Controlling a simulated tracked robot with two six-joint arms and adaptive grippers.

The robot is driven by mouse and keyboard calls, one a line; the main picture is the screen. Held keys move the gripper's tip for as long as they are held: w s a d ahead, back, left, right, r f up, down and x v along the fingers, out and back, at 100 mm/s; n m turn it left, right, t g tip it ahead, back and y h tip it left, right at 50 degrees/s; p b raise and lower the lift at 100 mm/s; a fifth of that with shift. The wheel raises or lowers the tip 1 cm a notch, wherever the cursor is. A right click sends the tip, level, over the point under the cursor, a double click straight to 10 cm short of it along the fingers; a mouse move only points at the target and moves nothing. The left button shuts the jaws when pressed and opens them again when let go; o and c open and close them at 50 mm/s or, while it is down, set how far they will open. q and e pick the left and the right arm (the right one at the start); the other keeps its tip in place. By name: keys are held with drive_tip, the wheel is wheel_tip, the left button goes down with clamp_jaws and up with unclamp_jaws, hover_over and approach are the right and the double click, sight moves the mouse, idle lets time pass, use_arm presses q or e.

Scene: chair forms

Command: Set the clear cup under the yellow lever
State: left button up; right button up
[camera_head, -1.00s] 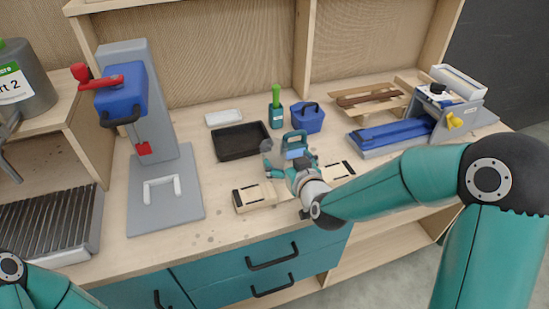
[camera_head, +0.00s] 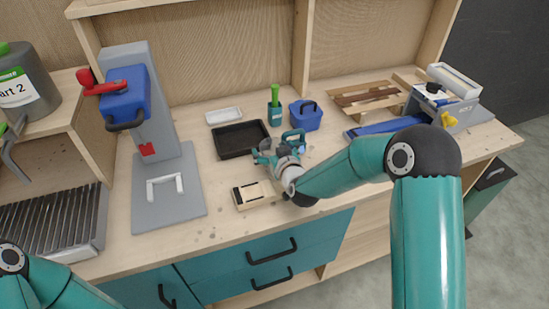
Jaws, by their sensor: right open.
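The yellow lever (camera_head: 449,120) is on the front of a grey and blue machine (camera_head: 466,113) at the right end of the bench. I cannot clearly make out the clear cup; a small greyish patch shows by the fingers of my right gripper, but I cannot tell if it is the cup. My right gripper (camera_head: 267,154) is open over the middle of the bench, just right of the black tray and far left of the lever.
A black tray (camera_head: 240,139), a green-handled brush holder (camera_head: 274,108), a blue caddy (camera_head: 306,116) and a wooden block (camera_head: 255,195) surround the right gripper. A blue press with a red lever (camera_head: 103,88) stands left.

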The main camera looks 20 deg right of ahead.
drive_tip(key=shift+c, duration=0.2)
drive_tip(key=c, duration=0.9)
drive_tip(key=shift+o, duration=0.2)
